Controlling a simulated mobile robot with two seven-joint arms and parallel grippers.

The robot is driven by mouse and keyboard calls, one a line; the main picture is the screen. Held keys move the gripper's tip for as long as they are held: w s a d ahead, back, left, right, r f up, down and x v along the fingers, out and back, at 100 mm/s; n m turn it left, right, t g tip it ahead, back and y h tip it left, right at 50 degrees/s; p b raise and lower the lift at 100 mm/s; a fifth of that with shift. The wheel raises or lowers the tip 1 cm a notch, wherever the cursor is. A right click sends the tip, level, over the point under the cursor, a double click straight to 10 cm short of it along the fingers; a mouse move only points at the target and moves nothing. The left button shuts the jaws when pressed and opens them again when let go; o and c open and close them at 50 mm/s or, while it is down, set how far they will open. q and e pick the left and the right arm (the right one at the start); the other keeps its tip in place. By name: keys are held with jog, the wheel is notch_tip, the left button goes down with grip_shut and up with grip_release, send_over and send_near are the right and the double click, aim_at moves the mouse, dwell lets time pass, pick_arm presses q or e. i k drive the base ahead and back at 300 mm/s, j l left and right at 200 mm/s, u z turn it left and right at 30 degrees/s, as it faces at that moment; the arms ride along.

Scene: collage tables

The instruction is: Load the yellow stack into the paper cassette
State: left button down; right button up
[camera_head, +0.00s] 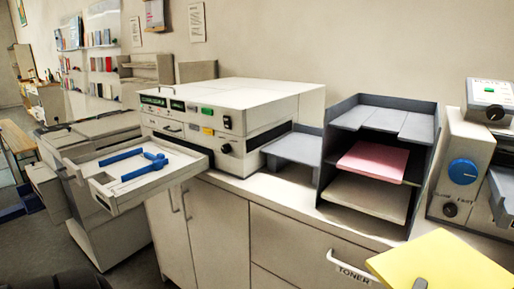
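The paper cassette (183,174) is a pale open tray pulled out at the left, with blue guides (140,164) inside and no paper in it. The yellow stack (440,262) is at the bottom right, in front of the counter and partly cut off by the frame. A small grey fingertip of my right gripper (420,284) lies over the stack's near edge. It appears shut on the stack, though the rest of the gripper is out of frame. My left gripper is not visible.
A white machine (235,110) stands behind the cassette. A grey sorter (328,172) holds pink paper (374,161) and pale paper (366,193). A machine with a blue knob (463,171) stands at right. The counter edge and TONER drawer (300,245) lie between stack and cassette.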

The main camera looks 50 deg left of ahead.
aim_at(186, 160)
jog(key=u, duration=1.3)
